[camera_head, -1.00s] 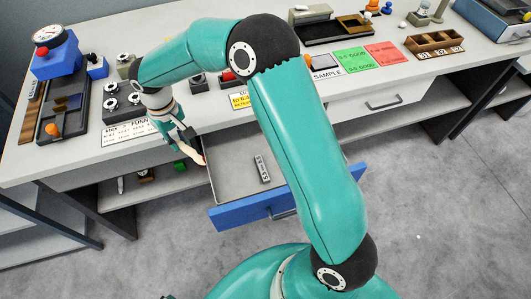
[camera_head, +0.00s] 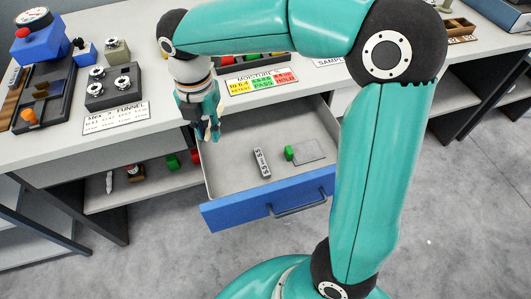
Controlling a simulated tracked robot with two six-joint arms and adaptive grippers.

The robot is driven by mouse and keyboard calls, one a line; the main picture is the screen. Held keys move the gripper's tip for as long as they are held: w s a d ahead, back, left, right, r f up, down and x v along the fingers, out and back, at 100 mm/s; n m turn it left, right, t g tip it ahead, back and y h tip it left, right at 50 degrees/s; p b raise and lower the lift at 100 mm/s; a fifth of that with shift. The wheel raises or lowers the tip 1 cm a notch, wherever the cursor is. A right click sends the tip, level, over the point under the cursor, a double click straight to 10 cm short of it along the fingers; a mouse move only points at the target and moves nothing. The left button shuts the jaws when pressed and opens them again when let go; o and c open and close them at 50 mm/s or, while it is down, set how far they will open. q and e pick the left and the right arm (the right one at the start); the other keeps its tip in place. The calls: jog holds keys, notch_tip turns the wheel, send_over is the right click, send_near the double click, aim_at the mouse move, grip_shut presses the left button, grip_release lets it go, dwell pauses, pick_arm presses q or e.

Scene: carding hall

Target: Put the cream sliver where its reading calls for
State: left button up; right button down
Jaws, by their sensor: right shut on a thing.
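My right gripper (camera_head: 207,132) points down above the back left part of the open blue-fronted drawer (camera_head: 240,212). It is shut on the cream sliver, which is mostly hidden by the fingers now. Behind my arm on the bench lies the moisture card (camera_head: 262,83), with yellow, green PASS and red HOLD fields. A white funnel card (camera_head: 117,118) lies at the bench's front edge, left of the gripper. My left gripper is not in view.
The drawer holds a small grey marked bar (camera_head: 261,162) and a grey plate with a green knob (camera_head: 306,152). A black block with several round dials (camera_head: 112,88) and a blue gauge device (camera_head: 40,47) stand left. My arm covers much of the right bench.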

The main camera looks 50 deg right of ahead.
jog(key=s+n+b, duration=0.2)
jog(key=s+n, duration=0.1)
jog(key=n, duration=0.2)
jog(key=b, duration=0.3)
send_over(232, 186)
jog(key=shift+n, duration=0.4)
notch_tip(232, 186, down, 16)
jog(key=shift+r, duration=0.1)
jog(key=shift+f+b, duration=0.45)
jog(key=shift+f, duration=1.7)
jog(key=shift+f, duration=0.15)
jog(key=c, duration=1)
grip_release()
notch_tip(232, 186, up, 12)
jog(key=p, duration=0.2)
jog(key=shift+p, duration=0.4)
